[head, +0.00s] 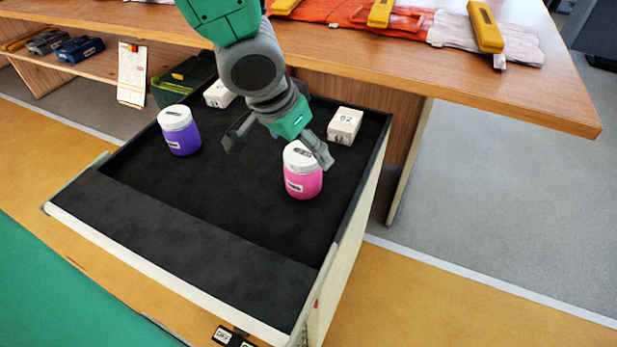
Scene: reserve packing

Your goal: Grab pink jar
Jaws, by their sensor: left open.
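The pink jar (303,182) with a white lid stands upright in the right part of a black-lined open drawer (220,220). My left gripper (280,154) is open above the drawer, its fingers spread. Its right finger overlaps the right side of the jar's lid, and its left finger hangs to the left of the jar. I cannot tell whether a finger touches the lid. My right gripper is not in view.
A purple jar (182,138) stands at the drawer's left. Two small white boxes, one at the back right (345,125) and one behind my arm (219,94), sit in the drawer. A wooden table (540,90) overhangs behind. The drawer's front is clear.

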